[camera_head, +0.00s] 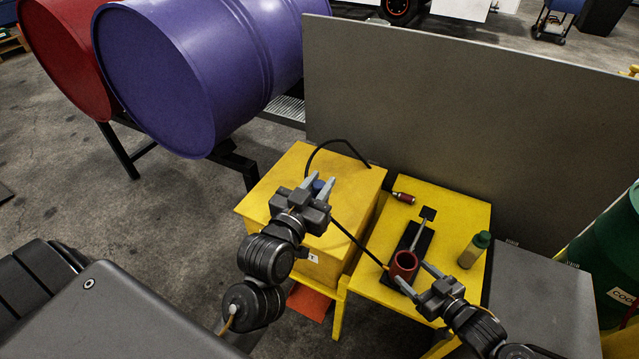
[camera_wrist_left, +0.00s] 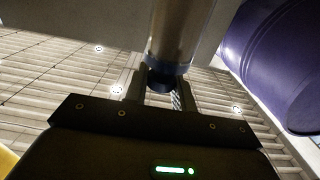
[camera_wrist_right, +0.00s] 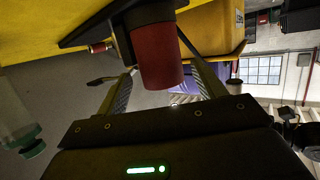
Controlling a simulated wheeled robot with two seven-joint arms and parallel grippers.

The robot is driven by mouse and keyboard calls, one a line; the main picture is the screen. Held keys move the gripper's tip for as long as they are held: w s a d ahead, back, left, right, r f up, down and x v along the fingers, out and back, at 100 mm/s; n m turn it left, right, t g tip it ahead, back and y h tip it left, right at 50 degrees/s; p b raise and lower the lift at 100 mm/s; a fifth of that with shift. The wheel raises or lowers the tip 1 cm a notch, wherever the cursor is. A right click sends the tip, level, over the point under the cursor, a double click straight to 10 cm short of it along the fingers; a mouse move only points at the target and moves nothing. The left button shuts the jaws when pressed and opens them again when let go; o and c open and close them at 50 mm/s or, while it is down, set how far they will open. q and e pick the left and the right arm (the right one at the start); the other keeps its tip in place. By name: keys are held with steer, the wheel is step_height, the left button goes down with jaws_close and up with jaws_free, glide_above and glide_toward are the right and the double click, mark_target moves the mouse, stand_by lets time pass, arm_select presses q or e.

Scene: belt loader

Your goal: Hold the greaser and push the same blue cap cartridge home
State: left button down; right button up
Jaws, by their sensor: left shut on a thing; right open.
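The greaser, with a red open-topped barrel (camera_head: 404,264) on a black base with a lever, rests on the lower yellow table. My right gripper (camera_head: 428,279) is open beside the red barrel; in the right wrist view the barrel (camera_wrist_right: 157,55) shows between its spread fingers (camera_wrist_right: 163,88). My left gripper (camera_head: 315,187) is shut on the blue cap cartridge (camera_head: 318,185), above the yellow box and away from the barrel. In the left wrist view the cartridge (camera_wrist_left: 180,35) is a silvery tube with a dark blue band. Its far end is hidden.
A green-capped bottle (camera_head: 474,250) stands right of the greaser. A small red-handled item (camera_head: 403,198) lies behind it. A black hose (camera_head: 357,244) runs toward the barrel. The yellow box (camera_head: 263,210) stands at left; a grey panel (camera_head: 450,110) rises behind.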

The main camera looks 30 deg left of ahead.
arm_select(q)
steer(key=shift+f+b, duration=0.55)
steer(key=shift+f, duration=0.1)
arm_select(e)
steer(key=shift+x, duration=1.8)
steer(key=shift+c, duration=0.4)
